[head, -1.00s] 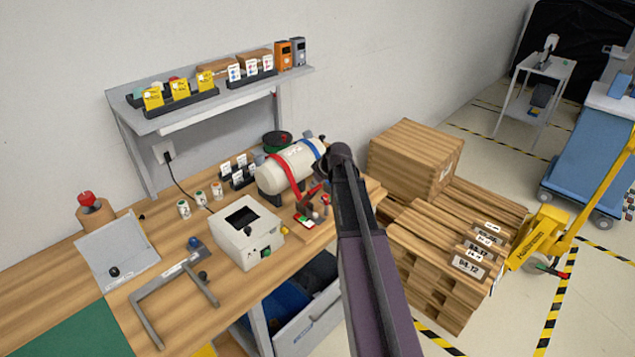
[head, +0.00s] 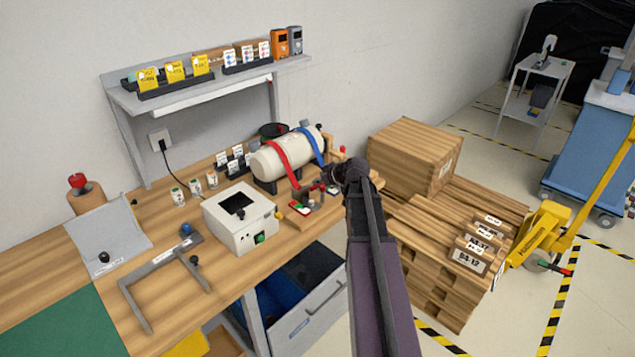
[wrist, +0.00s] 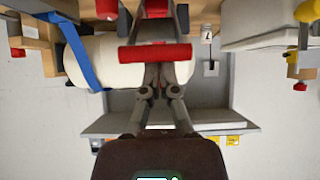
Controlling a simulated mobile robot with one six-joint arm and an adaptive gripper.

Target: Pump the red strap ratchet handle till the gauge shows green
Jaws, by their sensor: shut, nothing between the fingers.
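A white tank (head: 272,163) with a red strap (head: 280,152) and a blue strap (head: 310,146) lies on the bench. The red ratchet handle (head: 317,187) is in front of it, partly hidden by my gripper (head: 334,186). In the wrist view the handle is a red crossbar (wrist: 155,53), and my shut, empty gripper (wrist: 155,70) reaches up to it. The bar covers the fingertips, so I cannot tell if they touch it. A small red, white and green piece (head: 299,207) sits by the ratchet; I cannot read it as a gauge.
A white box with a dark screen (head: 241,222) stands left of the ratchet. A grey shelf (head: 205,88) is above the bench. A wooden crate (head: 415,155) and stacked pallets (head: 440,250) stand at the right. A grey frame (head: 150,285) lies at the front left.

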